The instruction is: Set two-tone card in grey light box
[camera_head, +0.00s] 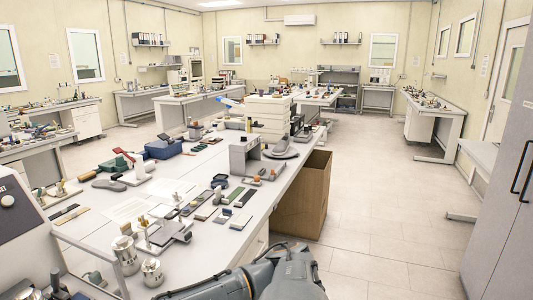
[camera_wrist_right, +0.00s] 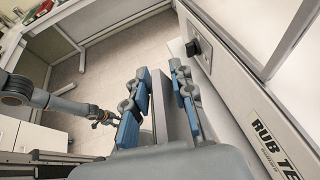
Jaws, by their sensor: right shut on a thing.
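My right gripper (camera_wrist_right: 158,105) shows in the right wrist view, with blue pads on both fingers. It is shut on a thin flat grey piece (camera_wrist_right: 163,108), lighter on one side and darker on the other, seen nearly edge-on; I take it for the two-tone card. The piece is held clear of the floor, beside a bench machine. My left gripper (camera_wrist_right: 104,117) is small at the left of that view; its fingers are too small to read. In the head view a grey box (camera_head: 240,156), likely the light box, stands on the near bench. Neither gripper shows in the head view.
The long bench (camera_head: 262,226) carries several strips, metal fixtures and a blue bin (camera_head: 163,149). White stacked drawers (camera_head: 268,117) stand behind the grey box. A cardboard box (camera_head: 304,197) is on the floor beside the bench. The rub tester (camera_wrist_right: 245,110) is close at right in the wrist view.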

